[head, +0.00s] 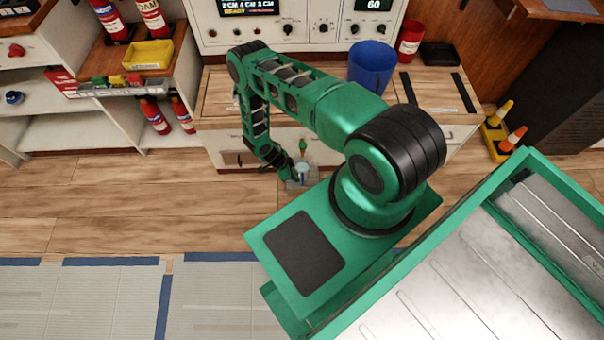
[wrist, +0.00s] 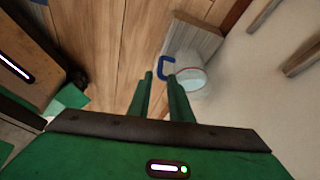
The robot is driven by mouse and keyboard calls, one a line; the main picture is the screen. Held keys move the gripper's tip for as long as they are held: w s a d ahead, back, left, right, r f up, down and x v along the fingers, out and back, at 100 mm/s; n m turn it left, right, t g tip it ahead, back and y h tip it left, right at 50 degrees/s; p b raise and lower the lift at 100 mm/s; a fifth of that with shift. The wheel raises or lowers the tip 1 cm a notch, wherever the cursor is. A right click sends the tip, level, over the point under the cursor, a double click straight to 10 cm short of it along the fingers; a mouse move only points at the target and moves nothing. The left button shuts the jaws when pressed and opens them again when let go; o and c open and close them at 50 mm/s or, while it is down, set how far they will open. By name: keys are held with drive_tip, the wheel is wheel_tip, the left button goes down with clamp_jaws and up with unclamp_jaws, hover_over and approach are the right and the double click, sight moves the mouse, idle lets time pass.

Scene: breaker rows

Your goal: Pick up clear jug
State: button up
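The clear jug (wrist: 190,73) has a blue handle (wrist: 165,69) on its left side in the wrist view. It stands on or against a small grey board (wrist: 193,42), by the pale cabinet face. In the head view the jug (head: 303,173) is small, low in front of the cabinet. My gripper (wrist: 160,77) is open, with nothing between its fingers. In the wrist view the handle shows just beyond the gap, and the right fingertip overlaps the jug's edge. I cannot tell if they touch. My gripper (head: 289,174) is beside the jug in the head view, partly hidden.
A cabinet with a wooden top (head: 225,90) stands close behind. A blue bin (head: 371,66) and a red can (head: 410,41) are on it. Shelves with a yellow tray (head: 148,54) are at left. The wooden floor (head: 120,205) is clear.

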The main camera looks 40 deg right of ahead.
sight(302, 174)
drive_tip(key=x, duration=0.9)
drive_tip(key=shift+f, duration=0.35)
drive_tip(key=shift+a, duration=0.1)
clamp_jaws()
